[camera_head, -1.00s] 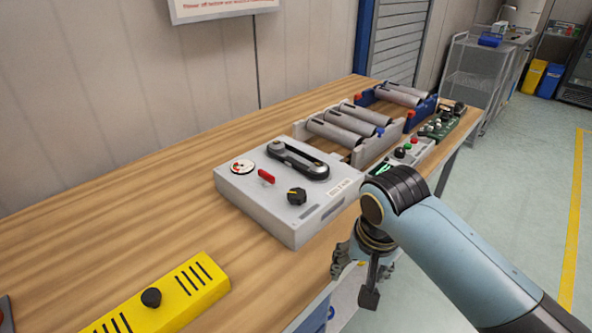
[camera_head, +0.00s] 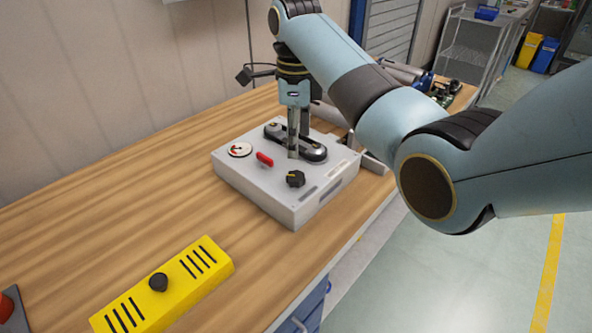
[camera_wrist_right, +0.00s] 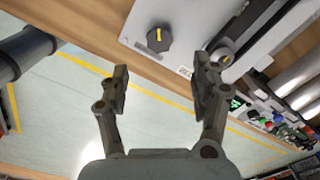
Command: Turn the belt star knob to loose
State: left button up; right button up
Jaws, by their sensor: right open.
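The star knob (camera_head: 295,179), black with a yellow pointer mark, sits on top of a light grey box (camera_head: 250,190) near its front right corner. It also shows in the right wrist view (camera_wrist_right: 160,38), with its yellow mark running roughly up and down the picture. My right gripper (camera_head: 293,150) points down over the box, behind the knob and in front of the black belt loop (camera_head: 315,151). In the right wrist view its fingers (camera_wrist_right: 163,68) are apart with nothing between them, and the knob shows beyond the gap. My left gripper is not in view.
A red lever (camera_head: 264,159) and a round gauge (camera_head: 239,149) are on the box top, left of the knob. A yellow box with a black button (camera_head: 158,282) lies at the front. Rollers stand behind, partly hidden by my arm. Bare wooden bench (camera_head: 130,200) lies left.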

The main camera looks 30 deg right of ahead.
aim_at(296, 176)
notch_tip(296, 176, down, 10)
jog(key=shift+r, duration=0.25)
jog(key=c, duration=1.2)
jog(key=shift+r, duration=0.1)
